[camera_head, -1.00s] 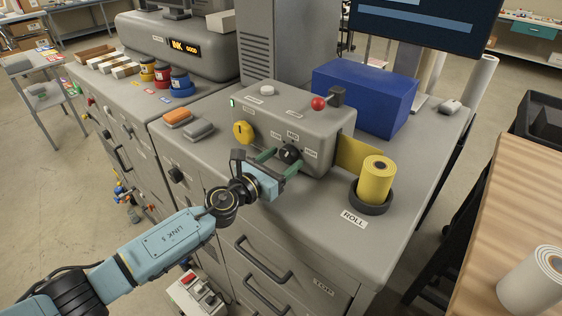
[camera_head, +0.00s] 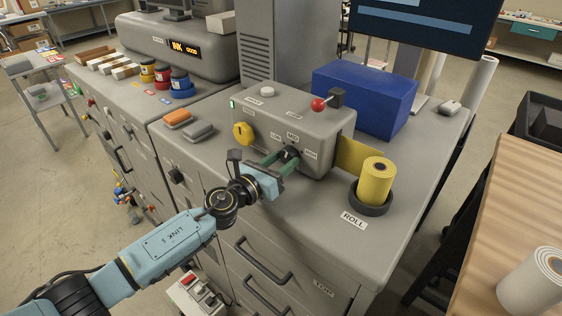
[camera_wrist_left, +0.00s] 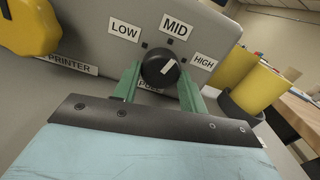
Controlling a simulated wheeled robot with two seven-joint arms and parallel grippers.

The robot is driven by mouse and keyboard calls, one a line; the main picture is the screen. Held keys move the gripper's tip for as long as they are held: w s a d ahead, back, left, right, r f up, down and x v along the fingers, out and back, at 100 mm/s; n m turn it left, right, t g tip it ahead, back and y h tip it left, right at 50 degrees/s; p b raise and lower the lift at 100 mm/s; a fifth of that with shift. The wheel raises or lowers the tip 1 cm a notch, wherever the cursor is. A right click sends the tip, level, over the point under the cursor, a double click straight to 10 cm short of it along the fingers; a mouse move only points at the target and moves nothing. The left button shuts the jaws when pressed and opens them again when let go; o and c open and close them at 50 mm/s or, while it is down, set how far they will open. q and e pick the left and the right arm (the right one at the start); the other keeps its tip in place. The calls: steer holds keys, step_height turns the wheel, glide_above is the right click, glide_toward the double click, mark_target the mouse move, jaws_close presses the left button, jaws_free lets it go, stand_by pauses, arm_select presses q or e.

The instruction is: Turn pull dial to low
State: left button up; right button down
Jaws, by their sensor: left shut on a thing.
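The pull dial (camera_head: 289,153) is a round black knob on the front of the grey control box (camera_head: 310,120). In the left wrist view the dial (camera_wrist_left: 160,68) has a white pointer line aimed up and right, about between the MID and HIGH marks. The labels LOW (camera_wrist_left: 125,30), MID (camera_wrist_left: 175,27) and HIGH (camera_wrist_left: 204,62) arc above it. My left gripper (camera_head: 279,160) has its green fingers on either side of the dial and is shut on it. The fingers partly hide the PULL label below. My right gripper is not in view.
A yellow knob (camera_head: 243,132) sits left of the dial, labelled PRINTER. A yellow roll (camera_head: 376,180) stands in a dark holder to the right. A red-knobbed lever (camera_head: 319,104) is on top of the box. The counter in front of the roll is clear.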

arm_select(q)
steer(key=shift+n+p, duration=0.35)
steer(key=shift+n, duration=2.15)
steer(key=o, duration=1)
steer(key=shift+c, duration=0.2)
steer(key=shift+s, duration=0.1)
steer(key=v, duration=1.3)
steer(key=shift+s+a, duration=0.1)
